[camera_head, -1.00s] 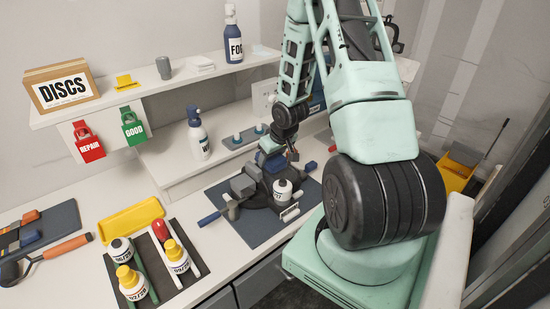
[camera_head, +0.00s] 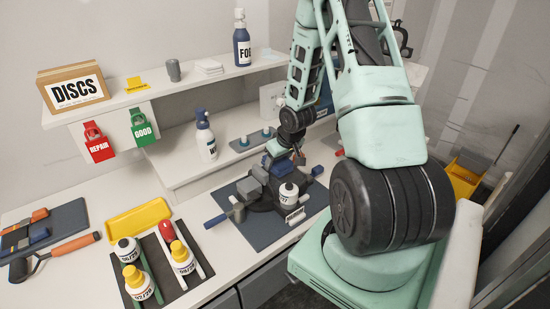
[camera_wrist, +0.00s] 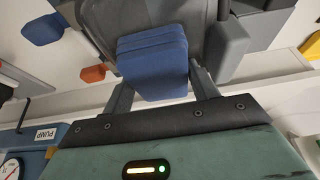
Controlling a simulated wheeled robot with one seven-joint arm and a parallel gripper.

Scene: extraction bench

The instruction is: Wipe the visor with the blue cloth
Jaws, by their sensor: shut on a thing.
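My gripper (camera_wrist: 163,90) is shut on the blue cloth (camera_wrist: 153,62), a folded pad between its two fingers in the wrist view. Just beyond the cloth is the dark grey mask with its visor (camera_wrist: 205,35); whether the cloth touches it I cannot tell. My gripper (camera_head: 282,150) is at the mask's far side there; the cloth is hard to make out.
Left of the mat stand several bottles (camera_head: 138,282) on a dark rack, beside a yellow tray (camera_head: 138,220). A shelf (camera_head: 130,99) behind carries a disc box (camera_head: 75,92) and a spray bottle (camera_head: 242,45). Another bottle (camera_head: 205,138) stands below. Blue-handled parts flank the mask.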

